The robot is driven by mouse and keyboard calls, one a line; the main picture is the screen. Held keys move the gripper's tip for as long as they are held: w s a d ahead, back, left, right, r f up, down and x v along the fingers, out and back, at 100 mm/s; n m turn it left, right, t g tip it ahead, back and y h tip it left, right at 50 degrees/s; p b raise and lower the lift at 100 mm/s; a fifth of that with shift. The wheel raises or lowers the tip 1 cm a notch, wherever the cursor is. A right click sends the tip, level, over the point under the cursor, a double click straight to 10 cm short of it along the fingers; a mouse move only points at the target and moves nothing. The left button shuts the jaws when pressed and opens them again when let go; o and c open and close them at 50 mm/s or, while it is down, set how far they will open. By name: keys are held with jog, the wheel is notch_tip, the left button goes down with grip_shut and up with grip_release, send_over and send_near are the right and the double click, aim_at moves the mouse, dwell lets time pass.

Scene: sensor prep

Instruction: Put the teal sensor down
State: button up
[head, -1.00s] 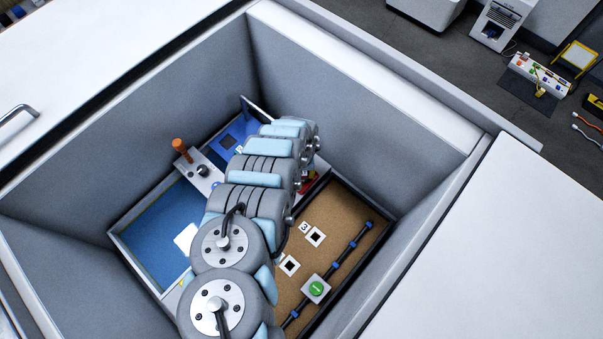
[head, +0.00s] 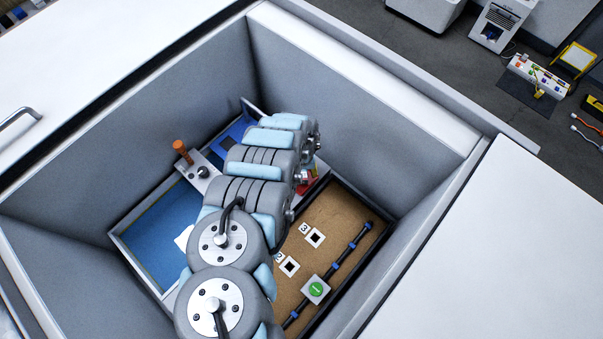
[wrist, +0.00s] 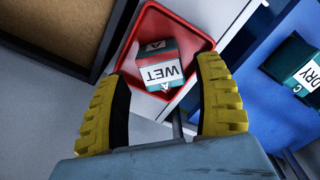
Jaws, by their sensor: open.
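A small block (wrist: 157,56), dark teal and red with "A" and "WET" labels, sits in a red tray (wrist: 199,41) in the wrist view. My gripper (wrist: 162,70) is open, its yellow fingers apart on either side of the block in the picture, with no clear contact. A second dark teal block (wrist: 285,58), labelled "C" and "DRY", lies on a blue surface at the right. In the head view my arm hides my gripper and both blocks; only a sliver of the red tray (head: 317,171) shows.
Grey walls (head: 345,95) enclose the work area. A cork-coloured panel (head: 330,218) with numbered squares, a dark rod and a green button (head: 316,289) lies right of my arm. A blue panel (head: 152,240) lies left, near an orange-handled lever (head: 181,148).

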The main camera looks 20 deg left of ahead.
aim_at(302, 175)
notch_tip(302, 175, up, 10)
jog(key=p, duration=0.3)
dwell(0.8)
